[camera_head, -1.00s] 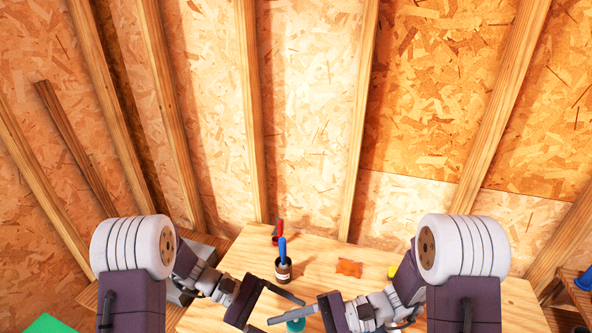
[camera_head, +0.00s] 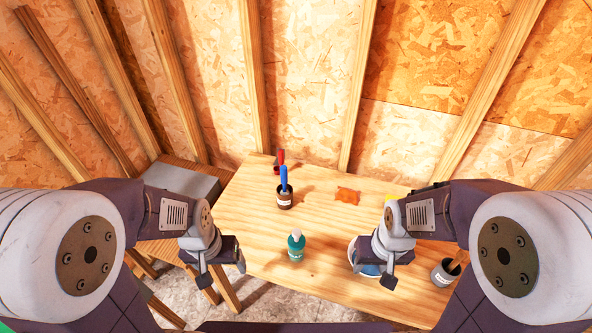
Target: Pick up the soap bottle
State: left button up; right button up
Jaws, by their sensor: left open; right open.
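The soap bottle, a teal bottle (camera_head: 296,250) with a pale top, stands upright on the wooden table (camera_head: 265,222) near its front edge, between my two grippers. My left gripper (camera_head: 222,271) is open and empty, to the left of the bottle and apart from it, over the table's front left edge. My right gripper (camera_head: 372,274) is open, to the right of the bottle and apart from it. It is in front of a blue and white round container (camera_head: 366,269), which it partly hides.
A dark can (camera_head: 285,201) with a blue-handled tool stands behind the bottle, with a red-handled item (camera_head: 280,160) further back. An orange cloth-like piece (camera_head: 347,196) lies at the back. Another can (camera_head: 444,273) stands at the right. The table around the bottle is clear.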

aim_at(296, 250)
jog(key=k+l, duration=0.4)
jog(key=l, duration=0.15)
jog(key=k+l, duration=0.4)
jog(key=l, duration=0.15)
jog(key=u, duration=0.05)
